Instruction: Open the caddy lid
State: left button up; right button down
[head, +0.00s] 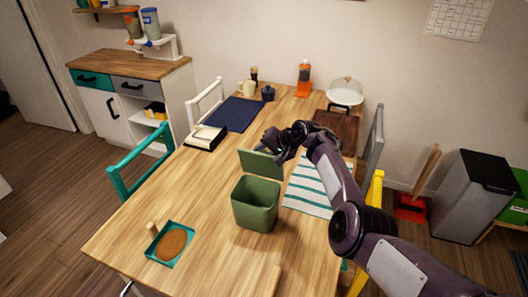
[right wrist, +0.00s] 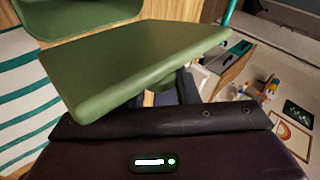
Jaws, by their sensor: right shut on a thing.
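A green caddy (head: 255,205) stands on the wooden table, open at the top. Its green lid (head: 262,164) is raised at the back rim, tilted up and away from the opening. My right gripper (head: 274,143) is at the lid's upper edge and shut on the lid. In the right wrist view the lid (right wrist: 135,62) fills the middle, close in front of the gripper, and hides most of the fingers. Part of the caddy (right wrist: 80,15) shows behind it at the top left. My left gripper is in neither view.
A striped towel (head: 309,188) lies right of the caddy, under my right arm. A teal tray (head: 170,245) with a brown round thing sits at the front left. A dark blue mat (head: 235,114) and a wooden board (head: 337,124) lie farther back.

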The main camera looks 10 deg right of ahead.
jog(key=c, duration=1.1)
grip_release()
jog(key=p+v, duration=0.1)
jog(key=v, duration=0.6)
jog(key=shift+s+d+r, duration=0.2)
